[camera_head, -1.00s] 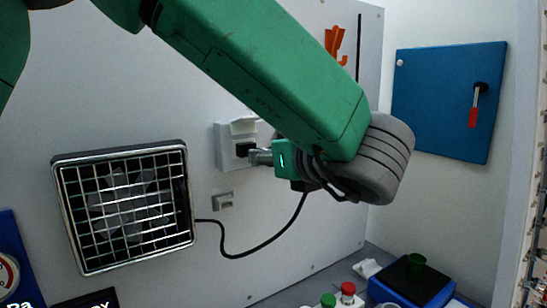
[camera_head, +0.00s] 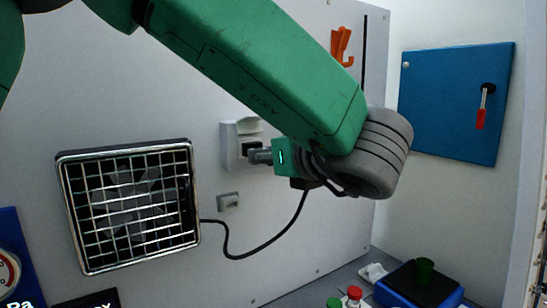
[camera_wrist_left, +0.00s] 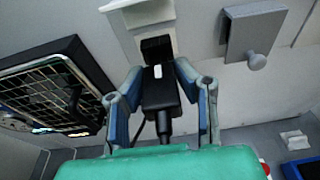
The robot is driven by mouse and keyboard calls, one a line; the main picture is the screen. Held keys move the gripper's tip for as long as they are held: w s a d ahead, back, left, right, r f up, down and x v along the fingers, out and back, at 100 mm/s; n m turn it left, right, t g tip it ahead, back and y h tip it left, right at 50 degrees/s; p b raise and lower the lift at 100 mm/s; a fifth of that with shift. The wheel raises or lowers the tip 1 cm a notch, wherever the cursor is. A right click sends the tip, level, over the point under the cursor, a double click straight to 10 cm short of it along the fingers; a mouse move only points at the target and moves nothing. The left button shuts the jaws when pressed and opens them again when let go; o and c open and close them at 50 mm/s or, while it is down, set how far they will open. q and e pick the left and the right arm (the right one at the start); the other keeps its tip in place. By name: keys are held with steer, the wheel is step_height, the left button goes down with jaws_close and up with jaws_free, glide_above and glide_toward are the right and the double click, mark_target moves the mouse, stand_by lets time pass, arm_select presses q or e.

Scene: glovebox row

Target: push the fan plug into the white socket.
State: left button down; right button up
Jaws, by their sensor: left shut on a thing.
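The white socket (camera_head: 228,145) is on the grey wall panel to the right of the fan, with its lid raised. It also shows at the top of the left wrist view (camera_wrist_left: 140,14). My left gripper (camera_head: 260,156) is directly in front of the socket, shut on the black fan plug (camera_wrist_left: 161,95). The plug lies between both fingers, with its front end at the socket opening. I cannot tell whether it touches or how deep it sits. The arm and fingers hide part of it in the head view. My right gripper is not in view.
The fan (camera_head: 130,205) has a wire grille and is left of the socket. Its black cord (camera_head: 262,250) loops below the gripper. A small grey bracket (camera_head: 228,201) is below the socket. A blue panel (camera_head: 455,100) is at right, and a blue device (camera_head: 415,290) stands on the bench.

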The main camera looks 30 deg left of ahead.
arm_select(q)
steer(key=shift+w+a+f, duration=0.1)
steer(key=shift+w+a, duration=0.05)
steer(key=shift+a, duration=0.4)
steer(key=shift+w+b, duration=0.25)
steer(key=shift+b, duration=0.4)
steer(key=shift+w+a, duration=0.1)
steer(key=shift+a, duration=0.2)
steer(key=c, duration=1.2)
jaws_free()
steer(key=shift+a, duration=0.2)
steer(key=shift+o, duration=0.2)
steer(key=shift+d, duration=0.15)
steer(key=v, duration=1.1)
steer(key=shift+d, duration=0.4)
steer(key=shift+a, duration=0.1)
